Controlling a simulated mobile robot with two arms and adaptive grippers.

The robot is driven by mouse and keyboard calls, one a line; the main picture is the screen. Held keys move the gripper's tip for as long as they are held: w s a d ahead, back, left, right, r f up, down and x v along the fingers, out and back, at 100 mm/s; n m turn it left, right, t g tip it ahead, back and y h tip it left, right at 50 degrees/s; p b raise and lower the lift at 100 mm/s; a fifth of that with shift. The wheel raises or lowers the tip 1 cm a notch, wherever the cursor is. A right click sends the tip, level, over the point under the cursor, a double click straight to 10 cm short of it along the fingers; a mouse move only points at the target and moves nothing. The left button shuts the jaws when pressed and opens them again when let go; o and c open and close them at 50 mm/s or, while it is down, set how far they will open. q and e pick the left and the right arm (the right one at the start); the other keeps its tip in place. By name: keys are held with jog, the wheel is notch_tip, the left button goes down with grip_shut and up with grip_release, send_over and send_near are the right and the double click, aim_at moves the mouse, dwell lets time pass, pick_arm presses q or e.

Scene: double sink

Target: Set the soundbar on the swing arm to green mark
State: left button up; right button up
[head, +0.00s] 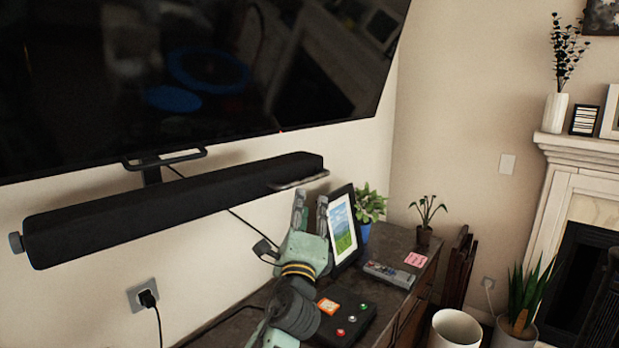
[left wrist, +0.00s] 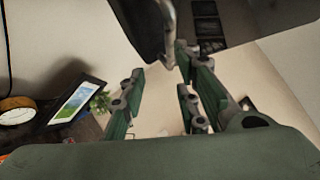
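The long black soundbar (head: 170,212) hangs below the TV, angled up to the right. A dark mount (head: 152,172) shows behind it, which may be part of the swing arm. A thin metal handle (head: 298,181) sticks out at its right end. My left gripper (head: 311,203) is open and empty, fingers pointing up just below the handle. In the left wrist view, the handle (left wrist: 169,36) comes down between the lines of the two fingers (left wrist: 160,80), near the dark soundbar end (left wrist: 136,22); contact is not clear. No green mark is visible on the wall or mount. My right gripper is not in view.
The TV (head: 200,70) hangs close above. A picture frame (head: 342,228) and plant (head: 369,205) stand right of my gripper on the dark cabinet (head: 395,240). A black box with colored buttons (head: 345,315) and a remote (head: 389,274) lie there too. A cable hangs behind the gripper.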

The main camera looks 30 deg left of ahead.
aim_at(309, 180)
pick_arm(q)
jog(key=shift+w+a+r+p, duration=0.15)
jog(key=shift+w+a+r, duration=0.05)
jog(key=shift+r, duration=0.45)
jog(key=shift+w+a+r+p, duration=0.15)
jog(key=shift+w+r, duration=0.05)
jog(key=shift+r, duration=0.4)
jog(key=shift+p+x, duration=1)
jog(key=shift+x, duration=2.3)
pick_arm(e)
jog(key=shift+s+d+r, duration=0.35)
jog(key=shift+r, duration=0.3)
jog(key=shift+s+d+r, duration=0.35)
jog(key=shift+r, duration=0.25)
pick_arm(q)
jog(key=shift+f, duration=0.15)
jog(key=shift+c, duration=0.2)
jog(key=shift+w, duration=0.1)
jog(key=c, duration=0.6)
grip_shut()
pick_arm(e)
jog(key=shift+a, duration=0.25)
